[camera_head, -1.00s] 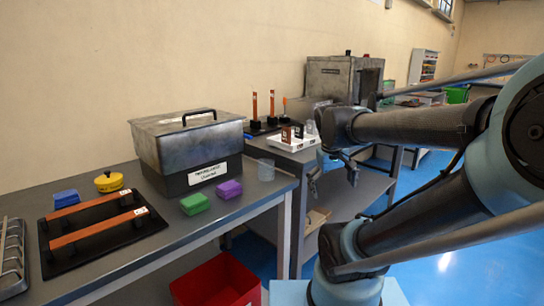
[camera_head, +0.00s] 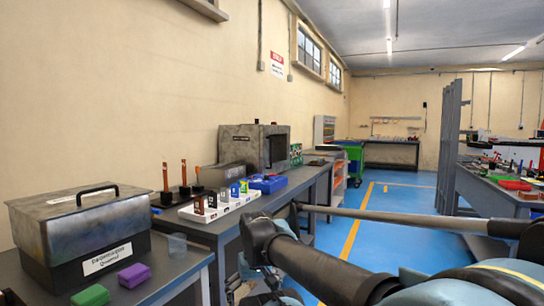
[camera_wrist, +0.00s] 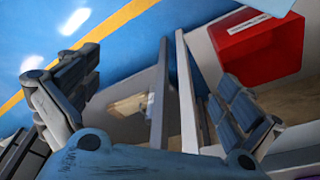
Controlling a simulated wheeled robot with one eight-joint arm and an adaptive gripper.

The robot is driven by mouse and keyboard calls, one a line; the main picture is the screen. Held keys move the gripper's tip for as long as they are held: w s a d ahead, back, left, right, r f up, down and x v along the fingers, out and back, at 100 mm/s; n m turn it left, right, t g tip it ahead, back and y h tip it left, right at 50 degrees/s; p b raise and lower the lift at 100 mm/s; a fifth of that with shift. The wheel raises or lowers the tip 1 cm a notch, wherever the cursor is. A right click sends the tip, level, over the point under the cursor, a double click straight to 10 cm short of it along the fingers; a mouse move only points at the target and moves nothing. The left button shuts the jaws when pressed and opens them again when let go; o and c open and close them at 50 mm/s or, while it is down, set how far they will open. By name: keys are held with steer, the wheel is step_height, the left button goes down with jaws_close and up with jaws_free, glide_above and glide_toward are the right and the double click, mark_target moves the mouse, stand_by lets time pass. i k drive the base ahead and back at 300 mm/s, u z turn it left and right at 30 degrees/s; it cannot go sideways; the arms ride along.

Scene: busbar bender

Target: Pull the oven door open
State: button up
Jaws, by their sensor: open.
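The oven is a grey metal box (camera_head: 243,147) on the back bench in the head view. Its dark door face (camera_head: 278,148) is on its right side and looks shut, seen at a steep angle. The handle is too small to make out. My gripper (camera_wrist: 158,85) shows in the wrist view with its two fingers spread apart and nothing between them. In the head view it is low in the picture, well in front of and below the oven, and partly cut off by the bottom edge.
A metal box with a lid handle (camera_head: 85,225) stands on the near bench. A white tray (camera_head: 222,207) and a blue bin (camera_head: 268,183) sit before the oven. A red bin (camera_wrist: 262,48) and bench legs are below my gripper. Blue floor (camera_head: 385,222) lies open to the right.

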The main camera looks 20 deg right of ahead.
mark_target(265, 130)
steer(key=u, duration=0.7)
steer(key=k, duration=1.15)
steer(key=z, duration=1)
steer(key=i, duration=1.7)
